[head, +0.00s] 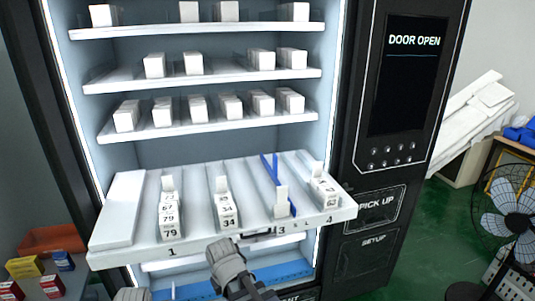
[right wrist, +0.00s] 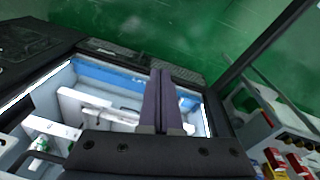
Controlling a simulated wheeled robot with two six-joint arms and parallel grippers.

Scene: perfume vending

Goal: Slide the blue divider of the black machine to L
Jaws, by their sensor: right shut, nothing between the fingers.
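The black machine (head: 365,110) stands open, with DOOR OPEN on its screen. Its lowest white tray (head: 192,190) is pulled out toward me. The blue divider (head: 270,168) stands upright on this tray at the right, near the marks 3 and 4; white boxes hide part of it. My left gripper (head: 132,294) is only partly visible at the bottom edge.
White boxes with numbers stand in the tray's lanes, and more boxes stand on the shelves (head: 215,72) above. Small coloured boxes (head: 25,267) lie at the lower left. A fan (head: 515,215) stands at the right.

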